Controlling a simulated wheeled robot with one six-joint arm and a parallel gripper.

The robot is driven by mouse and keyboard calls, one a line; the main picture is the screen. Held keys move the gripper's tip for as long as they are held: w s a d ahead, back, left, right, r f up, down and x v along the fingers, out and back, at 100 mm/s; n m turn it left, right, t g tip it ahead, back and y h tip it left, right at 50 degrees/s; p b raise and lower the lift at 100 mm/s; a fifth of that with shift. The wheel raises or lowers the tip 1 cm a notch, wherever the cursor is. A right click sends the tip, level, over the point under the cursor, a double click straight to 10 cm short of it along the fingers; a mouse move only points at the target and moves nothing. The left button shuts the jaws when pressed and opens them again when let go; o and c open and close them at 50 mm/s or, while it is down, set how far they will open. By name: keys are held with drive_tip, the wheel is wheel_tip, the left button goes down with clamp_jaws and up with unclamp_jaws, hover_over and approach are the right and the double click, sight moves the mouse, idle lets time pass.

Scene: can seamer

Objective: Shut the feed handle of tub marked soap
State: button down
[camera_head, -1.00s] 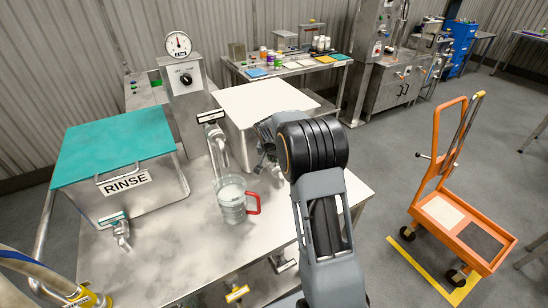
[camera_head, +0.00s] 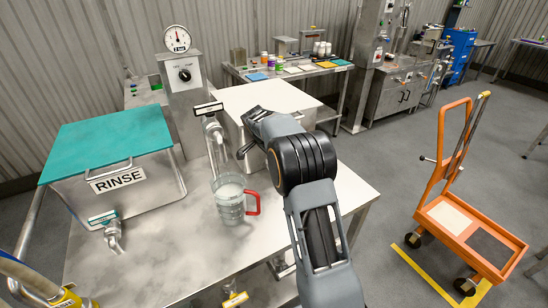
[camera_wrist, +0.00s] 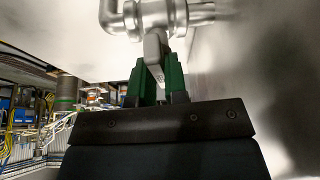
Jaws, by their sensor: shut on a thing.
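My gripper (camera_wrist: 158,82) has green fingers, and in the wrist view they are closed on the grey lever of a feed handle (camera_wrist: 154,45). The lever hangs down from a shiny metal valve and pipe (camera_wrist: 152,14) at the top of that view. In the head view my wrist is in front of the steel tub with a white lid (camera_head: 262,97), and the fingertips are hard to make out. My arm covers part of this tub, and no soap mark is readable. A tap (camera_head: 214,132) with a white tag stands at its left, above a clear jug with a red handle (camera_head: 230,203).
A tub marked RINSE (camera_head: 115,185) with a teal lid and its own tap stands at the left of the steel table (camera_head: 165,255). A gauge post (camera_head: 184,90) stands between the tubs. An orange trolley (camera_head: 450,215) is on the floor at right.

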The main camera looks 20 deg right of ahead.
drive_tip(key=shift+m, duration=0.6)
drive_tip(key=c, duration=1.1)
unclamp_jaws()
drive_tip(key=shift+c, duration=0.2)
drive_tip(key=w+p+v, duration=0.1)
drive_tip(key=v, duration=1.2)
drive_tip(key=shift+s+r, duration=0.3)
drive_tip(key=shift+r, duration=0.15)
drive_tip(key=shift+a, duration=0.1)
